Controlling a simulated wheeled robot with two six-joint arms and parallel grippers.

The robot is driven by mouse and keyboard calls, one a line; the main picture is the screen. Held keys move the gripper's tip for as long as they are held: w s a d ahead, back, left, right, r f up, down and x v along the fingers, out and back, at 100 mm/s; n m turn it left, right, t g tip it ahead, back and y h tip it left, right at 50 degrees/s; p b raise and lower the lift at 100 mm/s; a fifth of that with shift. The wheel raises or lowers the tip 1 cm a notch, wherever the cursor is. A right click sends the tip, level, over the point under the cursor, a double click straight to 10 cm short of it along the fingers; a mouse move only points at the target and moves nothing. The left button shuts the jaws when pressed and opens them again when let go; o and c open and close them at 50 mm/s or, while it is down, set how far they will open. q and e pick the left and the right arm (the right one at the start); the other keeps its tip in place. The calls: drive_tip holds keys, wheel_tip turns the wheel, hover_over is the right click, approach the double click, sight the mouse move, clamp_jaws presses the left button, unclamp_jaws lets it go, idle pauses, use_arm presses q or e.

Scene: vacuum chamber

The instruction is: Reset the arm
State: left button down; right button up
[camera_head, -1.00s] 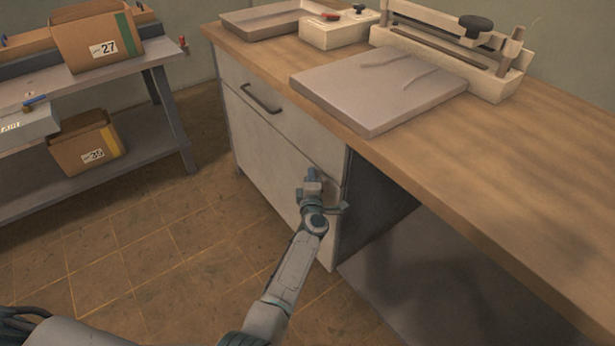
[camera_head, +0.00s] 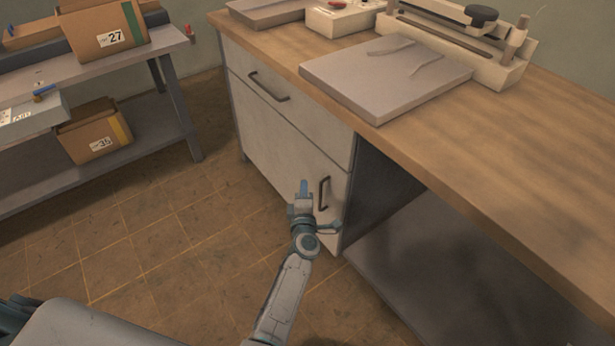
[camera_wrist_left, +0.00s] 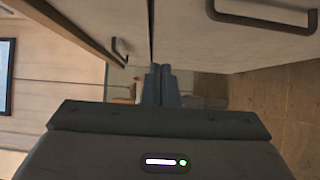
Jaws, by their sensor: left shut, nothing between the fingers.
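My left arm reaches up from the bottom centre of the head view. Its gripper (camera_head: 304,187) is shut and empty, in front of the white cabinet door (camera_head: 285,165), just left of the door's dark vertical handle (camera_head: 324,193). A gap shows between gripper and handle in the picture. In the left wrist view the two fingers (camera_wrist_left: 160,82) lie side by side with nothing between them. Two dark handles show there, one at the upper right (camera_wrist_left: 262,15) and one at the left (camera_wrist_left: 120,48). My right gripper is not in view.
The wooden worktop (camera_head: 480,150) runs along the right, with a grey slab (camera_head: 385,80) on it. The drawer (camera_head: 285,95) above the door is closed. Under the worktop is an open bay. A shelf unit (camera_head: 170,130) with boxes stands at the left. The tiled floor (camera_head: 170,235) between is clear.

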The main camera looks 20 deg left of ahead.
use_arm(q)
drive_tip(key=shift+s+d, duration=0.1)
drive_tip(key=shift+s, duration=0.5)
drive_tip(key=shift+s, duration=0.1)
